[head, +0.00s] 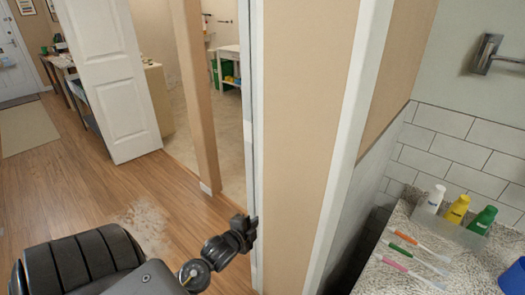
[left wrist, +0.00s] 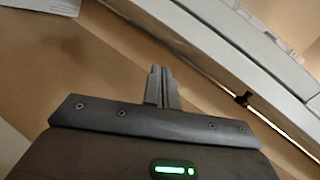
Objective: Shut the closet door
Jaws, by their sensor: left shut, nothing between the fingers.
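A white panelled door (head: 112,82) stands open at the upper left in the head view, by a doorway; I cannot tell whether it is the closet door. My left gripper (head: 249,229) is low in the middle, beside a narrow white upright edge (head: 253,130); I cannot tell whether it touches. The left wrist view shows its fingers (left wrist: 159,82) shut and empty, in front of a tan surface (left wrist: 110,60). A long pale edge (left wrist: 265,65) with a small dark fitting (left wrist: 243,98) runs diagonally on the right there. My right gripper is not in view.
A tan post (head: 195,90) stands in the doorway, and a wide tan wall section (head: 305,130) is right of my gripper. A speckled counter (head: 400,270) holds bottles (head: 457,209) and toothbrushes (head: 414,245) at the right. Open wooden floor (head: 60,190) lies left.

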